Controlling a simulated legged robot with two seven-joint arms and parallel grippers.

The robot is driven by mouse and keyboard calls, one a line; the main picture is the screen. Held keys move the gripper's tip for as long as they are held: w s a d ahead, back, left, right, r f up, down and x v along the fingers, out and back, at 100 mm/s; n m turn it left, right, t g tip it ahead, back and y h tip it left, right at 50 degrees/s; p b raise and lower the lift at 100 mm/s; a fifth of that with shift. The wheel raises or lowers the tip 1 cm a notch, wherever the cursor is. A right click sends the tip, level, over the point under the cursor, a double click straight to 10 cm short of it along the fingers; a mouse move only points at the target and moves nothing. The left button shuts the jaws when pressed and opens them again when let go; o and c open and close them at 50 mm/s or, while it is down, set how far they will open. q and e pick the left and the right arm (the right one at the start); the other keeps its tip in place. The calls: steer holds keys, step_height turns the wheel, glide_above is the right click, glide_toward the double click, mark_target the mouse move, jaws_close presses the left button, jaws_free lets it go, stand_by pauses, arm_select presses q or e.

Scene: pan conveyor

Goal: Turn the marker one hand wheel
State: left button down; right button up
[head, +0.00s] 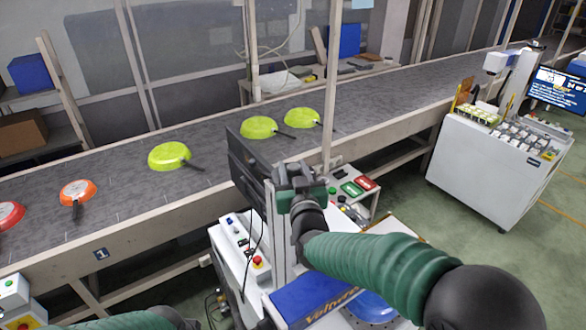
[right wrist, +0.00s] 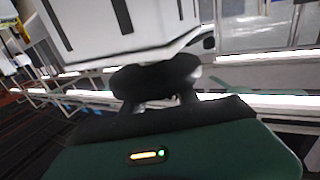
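My right gripper (head: 296,190) is in the middle of the head view, at the near side of the conveyor, in front of a dark box-like housing (head: 247,165). A blurred dark rounded shape (right wrist: 155,78) sits at the gripper's end in the right wrist view, under a white box-like thing. I cannot tell whether it is a wheel or part of the gripper. The finger opening is unclear. No hand wheel can be clearly made out. Only a piece of my left arm shows at the bottom left; its gripper is out of view.
Green pans (head: 169,156) and orange-red pans (head: 77,192) lie on the grey conveyor belt (head: 130,205). A control box (head: 240,252) and a button panel (head: 352,188) stand close around my right arm. A white cabinet (head: 490,165) is at the right, with open floor before it.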

steer(key=shift+d, duration=0.1)
jaws_close()
steer(key=shift+m+h, duration=0.4)
steer(key=shift+h, duration=0.3)
steer(key=shift+a+r+m+h, duration=0.15)
steer(key=shift+a+m+h, duration=0.05)
steer(key=shift+m+h, duration=0.35)
steer(key=m+h+p, duration=0.2)
steer(key=h, duration=0.1)
steer(key=shift+r, duration=0.2)
steer(key=shift+f+m+h, duration=0.1)
steer(key=shift+m+h, duration=0.15)
steer(key=shift+h, duration=0.5)
steer(key=shift+d+f+m+h+p, duration=0.15)
steer(key=shift+m+h+p, duration=0.2)
steer(key=shift+h, duration=0.25)
